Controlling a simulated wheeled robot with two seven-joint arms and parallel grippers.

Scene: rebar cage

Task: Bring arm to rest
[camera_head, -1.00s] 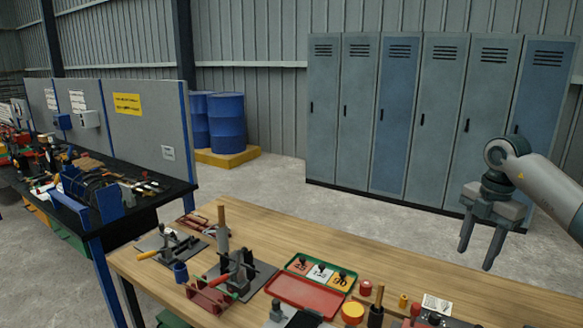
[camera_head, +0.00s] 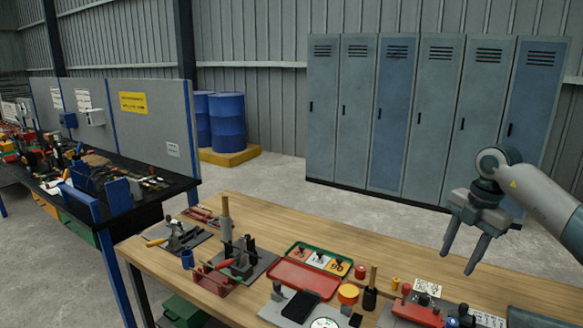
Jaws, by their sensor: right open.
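My right arm (camera_head: 545,195) comes in from the right edge. Its gripper (camera_head: 457,264) hangs with its two fingers pointing down, spread apart, with nothing between them. It is above the far right part of the wooden workbench (camera_head: 400,262), clear of the things on it. My left gripper and arm are out of view.
The bench holds a red tray (camera_head: 305,281), a green-edged tray of number cards (camera_head: 320,260), a black-handled tool (camera_head: 371,297), clamp fixtures (camera_head: 240,262) and a red device (camera_head: 418,311). Lockers (camera_head: 385,120) stand behind. A cluttered black bench (camera_head: 150,200) is at left.

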